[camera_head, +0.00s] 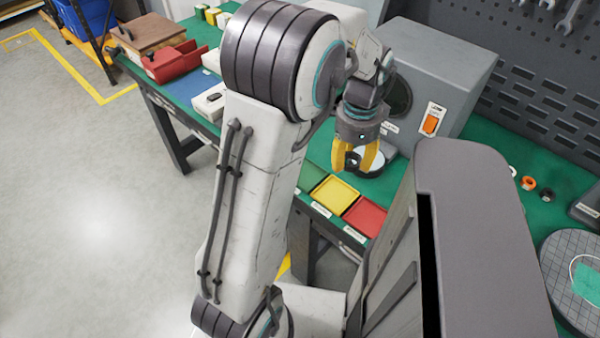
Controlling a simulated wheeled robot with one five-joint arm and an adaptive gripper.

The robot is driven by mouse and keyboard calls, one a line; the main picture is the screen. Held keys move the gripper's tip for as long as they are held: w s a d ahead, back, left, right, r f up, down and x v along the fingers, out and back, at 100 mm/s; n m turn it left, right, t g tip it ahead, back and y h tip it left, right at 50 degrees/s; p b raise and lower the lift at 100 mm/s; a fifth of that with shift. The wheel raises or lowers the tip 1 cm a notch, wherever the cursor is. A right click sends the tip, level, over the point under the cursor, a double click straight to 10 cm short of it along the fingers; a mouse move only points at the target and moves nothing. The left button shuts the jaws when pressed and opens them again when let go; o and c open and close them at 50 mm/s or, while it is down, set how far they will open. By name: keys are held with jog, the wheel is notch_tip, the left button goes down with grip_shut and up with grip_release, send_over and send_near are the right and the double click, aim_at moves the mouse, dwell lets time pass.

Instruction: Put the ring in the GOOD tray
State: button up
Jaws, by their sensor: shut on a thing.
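My gripper (357,164) has yellow fingers and points down over the green bench. It is shut on a small dark ring (352,161) between its fingertips. The ring is partly hidden by the fingers. Three shallow trays stand at the bench's front edge, below and left of the gripper: a green tray (311,176), a yellow tray (335,196) and a red tray (365,215). The green tray is partly covered by my arm. The tray labels are too small to read, so I cannot tell which says GOOD.
A round white plate (371,160) lies just behind the gripper. A grey machine (440,75) with an orange switch (430,124) stands behind it. Loose rings, including an orange one (528,183), lie at right. A red bin (172,62) and a blue mat (192,90) are at left.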

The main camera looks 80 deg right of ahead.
jog(key=w+d+f, duration=0.1)
jog(key=w+f, duration=0.1)
jog(key=w, duration=0.1)
jog(key=w+d+f, duration=0.2)
jog(key=w, duration=0.2)
jog(key=w+d+f, duration=0.1)
jog(key=w+f, duration=0.2)
jog(key=shift+w+d, duration=0.3)
jog(key=shift+f, duration=2)
jog(key=shift+f, duration=0.15)
jog(key=o, duration=1.1)
notch_tip(320, 180, up, 12)
jog(key=p, duration=0.1)
jog(key=shift+w+r, duration=0.1)
jog(key=shift+r, duration=0.1)
